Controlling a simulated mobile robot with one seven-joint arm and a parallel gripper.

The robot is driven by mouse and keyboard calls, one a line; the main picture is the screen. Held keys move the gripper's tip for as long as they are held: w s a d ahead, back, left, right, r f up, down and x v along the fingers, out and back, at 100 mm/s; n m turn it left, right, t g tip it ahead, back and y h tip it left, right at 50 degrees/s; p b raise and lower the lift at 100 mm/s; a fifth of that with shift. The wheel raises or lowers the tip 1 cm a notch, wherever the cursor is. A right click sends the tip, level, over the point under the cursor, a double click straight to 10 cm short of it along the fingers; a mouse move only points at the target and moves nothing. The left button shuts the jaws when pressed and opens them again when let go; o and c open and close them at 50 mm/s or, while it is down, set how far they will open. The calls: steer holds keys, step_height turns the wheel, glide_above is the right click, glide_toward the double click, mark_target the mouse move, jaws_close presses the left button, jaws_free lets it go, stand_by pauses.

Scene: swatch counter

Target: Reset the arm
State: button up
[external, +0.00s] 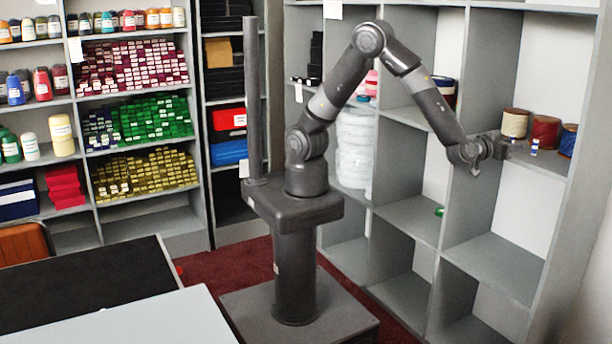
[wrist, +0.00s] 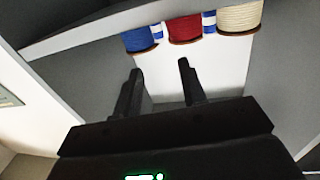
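My arm reaches out to the right in the external view, bent at a high elbow. My gripper (external: 506,147) is at the front of a shelf cubby in the grey shelving, close to a row of thread spools. In the wrist view my gripper (wrist: 159,68) shows two dark fingers standing apart with nothing between them. Beyond the fingertips are a blue spool (wrist: 138,40), a red spool (wrist: 184,28) and a cream spool (wrist: 240,17). The fingers look apart from the spools.
Grey shelf dividers (external: 478,150) stand close around my forearm and gripper. A small blue-and-white item (external: 534,147) stands before the spools. White rolls (external: 355,150) fill a cubby behind my arm. A dark-topped counter (external: 80,290) is at the lower left. The cubby below my gripper looks empty.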

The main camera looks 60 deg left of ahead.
stand_by(0.4)
steer(key=w+a+r+g+h, duration=0.3)
steer(key=w+a+r, duration=0.1)
steer(key=a+r, duration=0.3)
steer(key=s+a+r+m+g+h, duration=0.1)
steer(key=s+a+r+g, duration=0.15)
steer(key=a, duration=0.45)
steer(key=s+a+r+g, duration=0.1)
steer(key=s+a+r, duration=0.15)
steer(key=a, duration=0.35)
steer(key=s+a+f+n+g+y, duration=0.1)
steer(key=s+a+f+g+y, duration=0.1)
steer(key=s+a, duration=0.8)
steer(key=s+a+f+n+g+y, duration=0.1)
steer(key=s+a+f+g+y, duration=0.2)
steer(key=s+a, duration=0.7)
steer(key=a+y, duration=0.1)
steer(key=a, duration=0.6)
steer(key=shift+s+n+g, duration=0.2)
steer(key=shift+n+g, duration=0.1)
steer(key=shift+g, duration=0.05)
